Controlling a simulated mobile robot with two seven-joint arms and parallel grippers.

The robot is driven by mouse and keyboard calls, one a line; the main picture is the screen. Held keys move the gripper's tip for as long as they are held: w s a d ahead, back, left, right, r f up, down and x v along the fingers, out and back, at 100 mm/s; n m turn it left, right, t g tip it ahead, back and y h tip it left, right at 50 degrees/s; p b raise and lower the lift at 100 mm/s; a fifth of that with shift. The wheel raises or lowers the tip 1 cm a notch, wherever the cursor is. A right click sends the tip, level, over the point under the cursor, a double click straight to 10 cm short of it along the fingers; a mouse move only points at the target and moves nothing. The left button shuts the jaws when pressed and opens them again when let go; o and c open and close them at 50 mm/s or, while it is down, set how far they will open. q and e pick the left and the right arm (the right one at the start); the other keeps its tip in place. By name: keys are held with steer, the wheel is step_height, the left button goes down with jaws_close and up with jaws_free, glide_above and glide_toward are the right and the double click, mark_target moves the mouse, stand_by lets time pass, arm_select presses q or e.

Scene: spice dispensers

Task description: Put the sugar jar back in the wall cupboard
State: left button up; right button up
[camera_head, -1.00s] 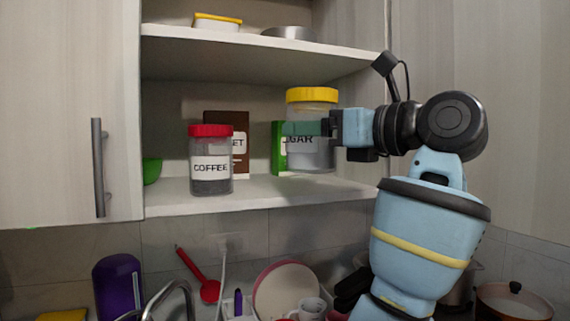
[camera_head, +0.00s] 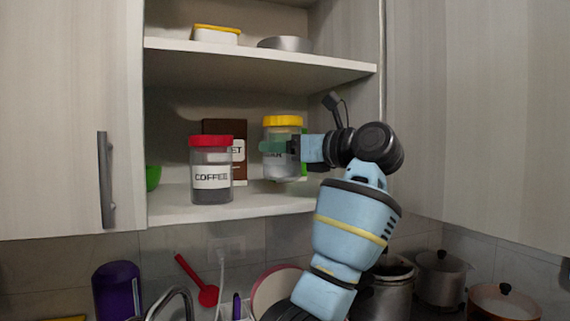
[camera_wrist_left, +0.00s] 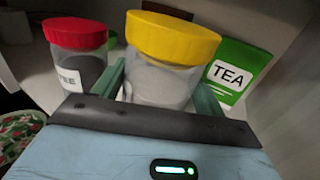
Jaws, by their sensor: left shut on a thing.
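The sugar jar (camera_head: 283,165), clear with a yellow lid and a partly covered label, is inside the open wall cupboard (camera_head: 215,205), over its lower shelf. My left gripper (camera_head: 275,146) reaches in from the right and is shut on the jar. In the left wrist view the sugar jar (camera_wrist_left: 160,82) stands upright between the green fingers of the left gripper (camera_wrist_left: 162,92). I cannot tell whether its base touches the shelf. My right gripper is not in view.
The red-lidded coffee jar (camera_head: 211,180) stands left of the sugar jar, with a brown box (camera_head: 239,158) behind. A green tea box (camera_wrist_left: 235,72) is close on the right. The upper shelf (camera_head: 260,64) runs above. Pots (camera_head: 440,278) stand below right.

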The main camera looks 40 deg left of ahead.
mark_target(296, 165)
arm_select(q)
steer(key=shift+a+f, duration=0.35)
steer(key=shift+f, duration=0.1)
step_height(296, 165, down, 2)
steer(key=shift+d+p, duration=0.1)
steer(key=shift+p, duration=0.3)
steer(key=shift+f, duration=0.2)
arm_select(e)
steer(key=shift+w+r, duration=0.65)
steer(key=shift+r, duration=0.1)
arm_select(q)
steer(key=shift+w+f, duration=0.1)
steer(key=shift+f, duration=0.15)
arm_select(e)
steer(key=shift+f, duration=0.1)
arm_select(q)
steer(key=o, duration=1.6)
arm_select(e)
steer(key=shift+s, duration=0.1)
